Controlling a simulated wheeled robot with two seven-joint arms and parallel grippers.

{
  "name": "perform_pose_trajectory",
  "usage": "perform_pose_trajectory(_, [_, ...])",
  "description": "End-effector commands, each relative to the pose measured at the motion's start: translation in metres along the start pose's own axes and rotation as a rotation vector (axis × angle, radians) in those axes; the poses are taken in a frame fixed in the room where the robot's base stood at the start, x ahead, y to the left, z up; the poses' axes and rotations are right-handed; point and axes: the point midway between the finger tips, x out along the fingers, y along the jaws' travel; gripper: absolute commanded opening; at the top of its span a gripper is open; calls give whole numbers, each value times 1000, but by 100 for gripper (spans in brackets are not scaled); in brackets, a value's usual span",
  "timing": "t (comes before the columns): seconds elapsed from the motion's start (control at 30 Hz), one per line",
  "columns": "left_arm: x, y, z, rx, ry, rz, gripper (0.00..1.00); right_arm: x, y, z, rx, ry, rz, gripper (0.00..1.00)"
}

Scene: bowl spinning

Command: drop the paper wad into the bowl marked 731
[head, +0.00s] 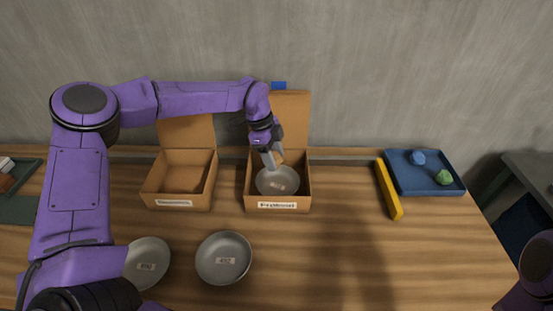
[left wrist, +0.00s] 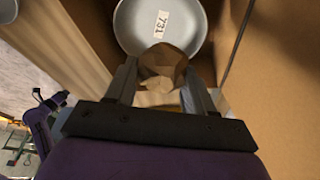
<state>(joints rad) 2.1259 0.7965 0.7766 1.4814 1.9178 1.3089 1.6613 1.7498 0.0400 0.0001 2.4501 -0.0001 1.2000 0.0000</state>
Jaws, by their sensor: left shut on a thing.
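The bowl marked 731 (left wrist: 190,30) is grey and round; its label is readable in the left wrist view. In the head view this bowl (head: 277,183) sits inside the right cardboard box (head: 250,190). My left gripper (left wrist: 163,75) is shut on the brown crumpled paper wad (left wrist: 162,62). In the head view the left gripper (head: 273,158) reaches down into that box, above the back part of the bowl, and partly hides the wad. The wad overlaps the bowl's near rim in the left wrist view. My right gripper is out of view.
A second open cardboard box (head: 180,180) stands to the left, empty. Two more grey labelled bowls, one (head: 223,258) and another (head: 148,262), stand at the front. A yellow bar (head: 389,190) and a blue tray (head: 427,185) with blue and green wads are at right.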

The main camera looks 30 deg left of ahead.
Motion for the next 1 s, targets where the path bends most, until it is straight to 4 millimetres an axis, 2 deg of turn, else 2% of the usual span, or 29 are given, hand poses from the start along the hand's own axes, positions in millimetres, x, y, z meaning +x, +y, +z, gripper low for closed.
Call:
perform_pose_trajectory(0.07, [11, 1, 6, -4, 0, -1, 25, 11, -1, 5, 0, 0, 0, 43])
perform_pose_trajectory(0.27, [17, 4, 15, -15, 0, -4, 25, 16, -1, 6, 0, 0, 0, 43])
perform_pose_trajectory(0.6, [60, 4, 31, -19, 0, -6, 25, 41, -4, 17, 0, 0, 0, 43])
perform_pose_trajectory(0.9, [64, 4, 30, -16, 0, -5, 25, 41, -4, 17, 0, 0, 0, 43])
perform_pose_trajectory(0.93, [64, 4, 30, -16, 0, -5, 60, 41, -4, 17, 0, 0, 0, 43])
perform_pose_trajectory(1.0, [64, 4, 30, -16, 0, -5, 82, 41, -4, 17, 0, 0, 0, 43])
